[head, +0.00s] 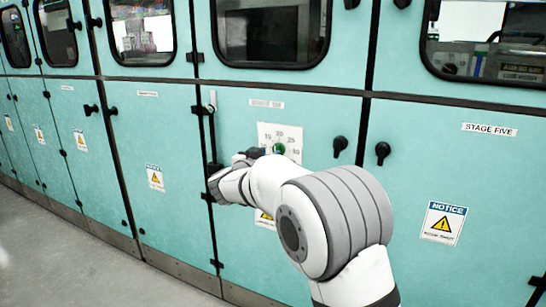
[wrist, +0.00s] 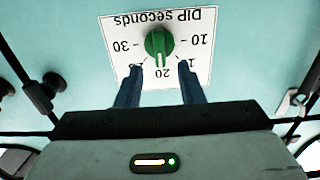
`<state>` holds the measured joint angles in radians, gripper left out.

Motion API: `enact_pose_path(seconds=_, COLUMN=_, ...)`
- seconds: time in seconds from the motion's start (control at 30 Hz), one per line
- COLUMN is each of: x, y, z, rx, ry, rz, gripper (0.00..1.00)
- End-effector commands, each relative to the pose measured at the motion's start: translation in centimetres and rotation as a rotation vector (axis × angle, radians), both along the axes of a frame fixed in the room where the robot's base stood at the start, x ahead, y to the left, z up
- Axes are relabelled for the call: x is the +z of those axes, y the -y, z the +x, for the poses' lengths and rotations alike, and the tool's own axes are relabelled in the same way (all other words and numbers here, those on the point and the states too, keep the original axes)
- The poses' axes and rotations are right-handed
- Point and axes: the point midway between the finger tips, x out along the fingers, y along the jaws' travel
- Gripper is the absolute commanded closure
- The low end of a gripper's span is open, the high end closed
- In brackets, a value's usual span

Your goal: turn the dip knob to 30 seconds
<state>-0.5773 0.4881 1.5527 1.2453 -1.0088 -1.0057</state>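The green dip knob (wrist: 159,42) sits on a white dial plate (wrist: 112,42) marked "DIP seconds", which appears upside down in the wrist view. In that view 30 is at the left, 10 at the right and 20 at the bottom. The knob's pale pointer mark points down, toward 20. My gripper (wrist: 160,66) is open, with its two dark blue fingers apart. Their tips are near the knob's lower left and lower right, and I cannot tell whether they touch it. In the head view the knob (head: 279,148) shows just past my gripper and the plate (head: 265,131) is partly covered by my arm.
The dial is on a teal cabinet door. Black door latches (head: 340,146) and (head: 383,152) stick out to the right of the dial. A hinge and handle strip (head: 211,120) runs at its left. A notice label (head: 443,223) is at the right, and grey floor lies at lower left.

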Motion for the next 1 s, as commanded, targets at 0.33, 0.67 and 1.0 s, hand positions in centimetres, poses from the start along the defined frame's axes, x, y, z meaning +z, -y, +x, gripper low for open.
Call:
enact_pose_path(seconds=0.33, x=-0.1, y=1.2, z=3.4, rx=0.001, ry=0.000, rz=-0.001, gripper=0.65)
enact_pose_path(seconds=0.67, x=0.0, y=1.2, z=3.4, rx=0.003, ry=0.000, rz=-0.001, gripper=0.72)
enact_pose_path(seconds=1.0, x=0.0, y=1.1, z=3.4, rx=0.004, ry=0.000, rz=-0.001, gripper=1.00)
